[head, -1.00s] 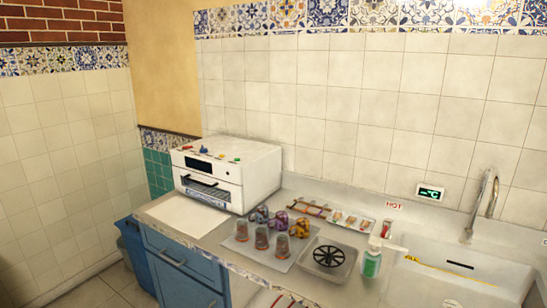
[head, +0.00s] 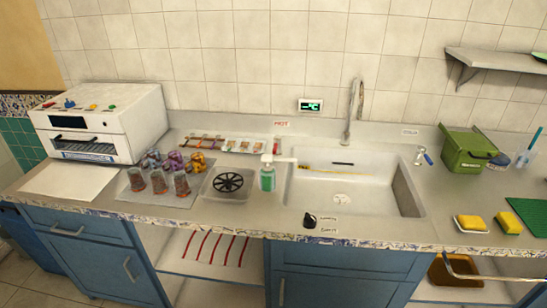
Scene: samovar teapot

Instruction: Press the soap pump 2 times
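The soap pump (head: 267,179) is a small bottle with green liquid and a white pump head with a spout. It stands upright on the counter at the left edge of the sink, in the middle of the head view. The spout points right, over the sink side. Neither of my grippers shows in the head view.
The sink (head: 350,197) with its tap (head: 354,110) is right of the pump. Left are a round black grate (head: 228,182), several glasses (head: 181,185) and a white oven (head: 100,121). A green bin (head: 466,150) and yellow sponges (head: 471,223) are at right.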

